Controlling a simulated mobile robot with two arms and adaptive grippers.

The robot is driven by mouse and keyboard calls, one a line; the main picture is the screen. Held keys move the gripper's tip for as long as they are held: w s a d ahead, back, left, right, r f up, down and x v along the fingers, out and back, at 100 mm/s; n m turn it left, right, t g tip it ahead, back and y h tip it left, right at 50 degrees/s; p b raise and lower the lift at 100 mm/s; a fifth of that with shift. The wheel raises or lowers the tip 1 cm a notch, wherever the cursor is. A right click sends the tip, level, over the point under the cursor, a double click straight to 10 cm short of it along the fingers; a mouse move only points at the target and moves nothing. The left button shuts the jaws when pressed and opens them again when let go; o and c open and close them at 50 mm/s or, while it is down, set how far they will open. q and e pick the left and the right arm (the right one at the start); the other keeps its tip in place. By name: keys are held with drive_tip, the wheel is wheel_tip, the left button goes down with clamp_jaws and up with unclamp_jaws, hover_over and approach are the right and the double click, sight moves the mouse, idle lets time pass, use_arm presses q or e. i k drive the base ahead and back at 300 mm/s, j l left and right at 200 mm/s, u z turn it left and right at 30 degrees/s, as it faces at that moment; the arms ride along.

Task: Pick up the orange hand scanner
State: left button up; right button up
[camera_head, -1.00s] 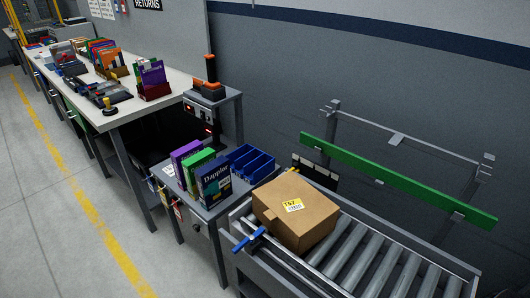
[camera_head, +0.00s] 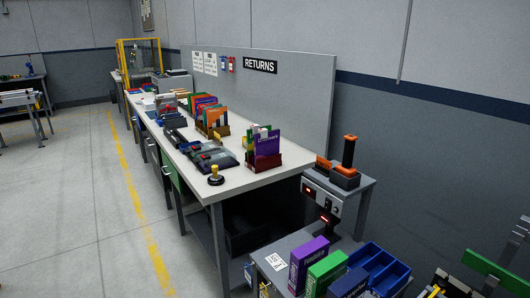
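On a small grey stand at the right end of the long bench, an orange-and-black upright device (camera_head: 347,158), which looks like the hand scanner, sits with a dark shaft and an orange top. Beside its left side is a lower orange-and-black piece (camera_head: 323,166); I cannot tell whether it is a separate device or part of a cradle. Neither of my grippers shows in the head view.
The white-topped bench (camera_head: 262,182) holds book holders, dark devices and a yellow-topped stamp (camera_head: 215,176). A lower grey table with purple (camera_head: 309,262) and green books and blue bins (camera_head: 380,266) stands in front of the stand.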

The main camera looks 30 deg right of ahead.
sight(346, 169)
drive_tip(key=i+j, duration=0.1)
drive_tip(key=i, duration=1.15)
drive_tip(key=i+j+z, duration=0.1)
drive_tip(key=i+z, duration=0.2)
drive_tip(key=z, duration=0.2)
drive_tip(key=i+j+z, duration=0.2)
drive_tip(key=z, duration=0.25)
drive_tip(key=i+j+z, duration=0.3)
drive_tip(key=z, duration=0.2)
